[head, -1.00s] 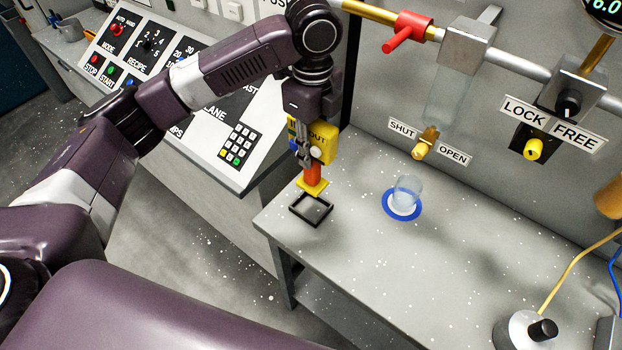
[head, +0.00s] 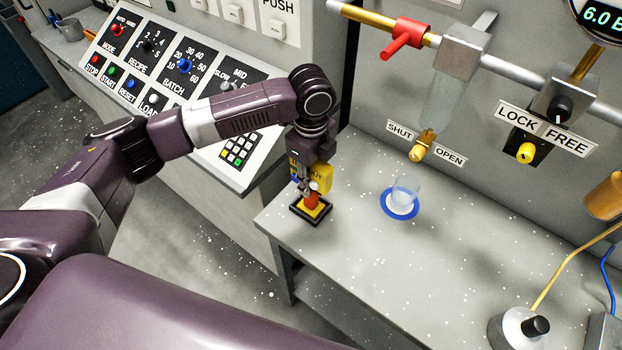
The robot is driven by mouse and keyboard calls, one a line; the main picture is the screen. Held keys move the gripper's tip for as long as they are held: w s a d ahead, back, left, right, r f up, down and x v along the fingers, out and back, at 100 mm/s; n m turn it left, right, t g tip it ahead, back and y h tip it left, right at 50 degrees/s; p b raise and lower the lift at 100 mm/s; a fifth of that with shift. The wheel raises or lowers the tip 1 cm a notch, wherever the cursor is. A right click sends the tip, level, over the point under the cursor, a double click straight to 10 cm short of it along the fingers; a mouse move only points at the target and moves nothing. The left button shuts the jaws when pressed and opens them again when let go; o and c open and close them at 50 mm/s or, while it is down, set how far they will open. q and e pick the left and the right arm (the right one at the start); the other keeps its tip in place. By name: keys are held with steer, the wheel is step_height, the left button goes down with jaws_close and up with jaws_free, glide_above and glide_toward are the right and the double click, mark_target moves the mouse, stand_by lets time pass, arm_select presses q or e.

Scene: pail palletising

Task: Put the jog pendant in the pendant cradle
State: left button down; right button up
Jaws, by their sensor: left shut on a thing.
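I cannot tell whether the foot rests on the bottom. My left gripper (head: 304,188) points down and is shut on the pendant, hiding part of it. My right gripper is not in view.
A clear cup (head: 404,189) stands on a blue ring (head: 388,205) right of the cradle. A control panel (head: 150,60) with knobs and buttons is at the left. A grey-white base with a black knob (head: 536,326) is at the front right. The table's middle is clear.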

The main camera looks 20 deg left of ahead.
mark_target(321, 172)
arm_select(q)
steer(key=shift+f, duration=0.1)
steer(key=c, duration=1.6)
jaws_free()
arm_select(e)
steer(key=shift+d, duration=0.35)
arm_select(q)
step_height(321, 172, up, 12)
steer(key=b, duration=0.3)
steer(key=shift+f, duration=0.25)
steer(key=shift+r, duration=0.4)
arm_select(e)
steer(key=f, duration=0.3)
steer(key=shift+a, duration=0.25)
